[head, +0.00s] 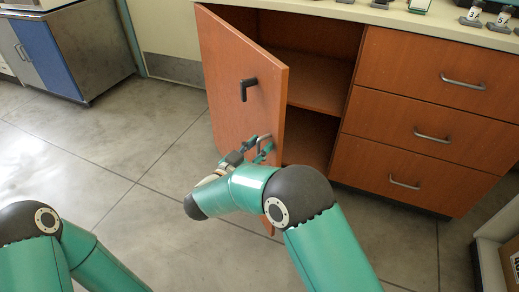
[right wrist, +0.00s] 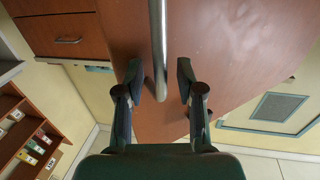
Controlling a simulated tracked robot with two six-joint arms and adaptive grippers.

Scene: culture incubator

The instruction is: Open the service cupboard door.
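The wooden service cupboard door (head: 235,75) stands swung wide open in the head view, showing the cupboard's inside with a shelf (head: 305,80). A black handle (head: 247,88) sits on its upper part. My right gripper (head: 260,148) is at the door's lower free edge. In the right wrist view, my right gripper (right wrist: 159,80) is open, with its two fingers apart on either side of a metal bar (right wrist: 159,45) in front of the wooden panel. I cannot tell whether either finger touches the bar. My left gripper is outside the view; only my left arm shows.
Three closed drawers (head: 430,85) with metal handles stand right of the cupboard opening, under a pale counter (head: 420,20). A blue and grey cabinet (head: 75,50) stands at the back left. A shelf unit with a box (head: 510,262) is at the lower right. The tiled floor left of the door is clear.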

